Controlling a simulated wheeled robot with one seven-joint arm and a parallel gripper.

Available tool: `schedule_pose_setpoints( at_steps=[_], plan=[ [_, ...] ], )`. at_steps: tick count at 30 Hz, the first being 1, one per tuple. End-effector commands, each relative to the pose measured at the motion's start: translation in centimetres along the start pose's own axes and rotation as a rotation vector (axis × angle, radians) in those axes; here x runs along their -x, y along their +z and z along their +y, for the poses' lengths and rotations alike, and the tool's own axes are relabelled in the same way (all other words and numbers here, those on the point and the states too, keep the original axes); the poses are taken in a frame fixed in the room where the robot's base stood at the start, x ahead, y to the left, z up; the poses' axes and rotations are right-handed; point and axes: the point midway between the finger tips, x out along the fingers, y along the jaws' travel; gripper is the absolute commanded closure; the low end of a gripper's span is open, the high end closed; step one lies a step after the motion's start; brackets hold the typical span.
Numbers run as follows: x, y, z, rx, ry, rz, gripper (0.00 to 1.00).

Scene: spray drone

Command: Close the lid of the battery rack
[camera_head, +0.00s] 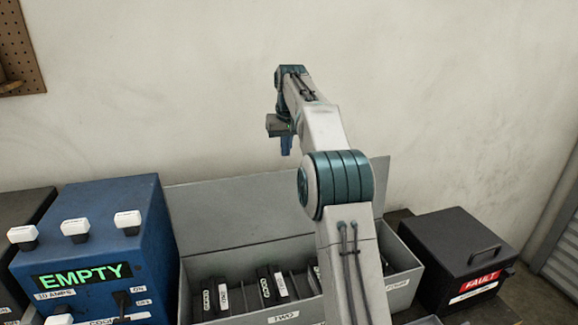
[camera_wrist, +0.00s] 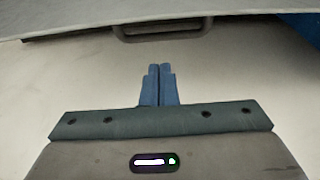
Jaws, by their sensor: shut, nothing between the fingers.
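The battery rack (camera_head: 300,308) is a grey open-topped box in the lower middle of the head view. Its grey lid (camera_head: 235,208) stands up at the back, open. My gripper (camera_head: 286,150) is above the lid's top edge in the head view, with its fingers pointing down. In the wrist view my gripper (camera_wrist: 159,68) has its blue fingers together, with nothing between them. A dark handle (camera_wrist: 163,32) lies beyond the fingertips, by the edge of a pale surface; I see no contact. My arm hides part of the rack and lid.
A blue box (camera_head: 95,240) reading EMPTY, with white-topped knobs, stands left of the rack. A black box (camera_head: 455,255) with a red FAULT label stands to the right. Several labelled batteries (camera_head: 280,284) stand inside the rack. A pale wall (camera_head: 450,80) is behind.

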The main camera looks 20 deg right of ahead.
Motion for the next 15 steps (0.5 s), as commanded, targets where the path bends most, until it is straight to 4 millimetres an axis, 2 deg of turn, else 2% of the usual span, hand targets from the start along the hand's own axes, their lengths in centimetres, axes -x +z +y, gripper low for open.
schedule_pose_setpoints(
  at_steps=[3, 6, 15],
  plan=[
    [-2.7, 0.1, 0.0, 0.0, -0.001, -0.004, 1.0],
    [-4.4, 0.2, 0.0, 0.0, 0.0, -0.001, 1.0],
    [-3.1, 2.8, 0.0, 0.0, 0.0, 0.0, 1.0]
  ],
)
